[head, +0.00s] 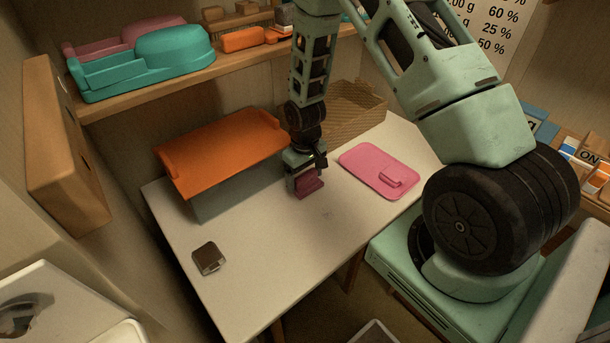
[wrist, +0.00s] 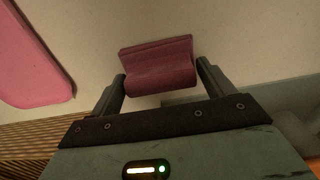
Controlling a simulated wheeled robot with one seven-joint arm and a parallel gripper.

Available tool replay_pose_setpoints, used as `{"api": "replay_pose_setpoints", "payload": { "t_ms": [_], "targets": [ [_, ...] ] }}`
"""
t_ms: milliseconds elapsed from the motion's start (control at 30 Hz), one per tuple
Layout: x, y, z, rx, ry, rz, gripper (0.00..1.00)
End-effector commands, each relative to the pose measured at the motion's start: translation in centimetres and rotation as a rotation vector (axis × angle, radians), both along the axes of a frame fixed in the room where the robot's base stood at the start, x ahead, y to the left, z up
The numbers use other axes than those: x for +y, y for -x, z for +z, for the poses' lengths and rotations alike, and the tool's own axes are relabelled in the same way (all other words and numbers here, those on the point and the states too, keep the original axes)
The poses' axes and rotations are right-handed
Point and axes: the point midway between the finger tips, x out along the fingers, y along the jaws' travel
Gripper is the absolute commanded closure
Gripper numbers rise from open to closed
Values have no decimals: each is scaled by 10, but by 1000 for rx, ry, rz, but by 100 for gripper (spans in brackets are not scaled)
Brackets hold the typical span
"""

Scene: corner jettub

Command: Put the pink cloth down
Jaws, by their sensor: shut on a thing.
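The pink cloth (head: 309,188), a dark pink folded piece, is at my gripper (head: 304,174) over the middle of the white table (head: 270,240). In the wrist view the cloth (wrist: 158,68) lies between the two fingers of my gripper (wrist: 160,84), which is shut on it. The cloth is low, close to the tabletop; I cannot tell whether it touches. A flat bright pink board (head: 365,162) lies to its right on the table, with a small pink block (head: 392,178) on it. The board's edge also shows in the wrist view (wrist: 30,60).
An orange tray-like cover (head: 220,150) over a grey body stands left of my gripper. A wicker basket (head: 350,108) is behind. A small dark brown item (head: 208,257) lies at the front left. Teal containers (head: 150,62) sit on the shelf above.

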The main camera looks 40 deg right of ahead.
Motion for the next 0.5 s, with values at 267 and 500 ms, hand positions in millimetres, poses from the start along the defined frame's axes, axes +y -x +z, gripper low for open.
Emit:
{"api": "replay_pose_setpoints", "payload": {
  "t_ms": [267,500],
  "targets": [
    [0,0,-1,0,0,0,0],
    [0,-1,13,-3,0,0,0]
  ]
}}
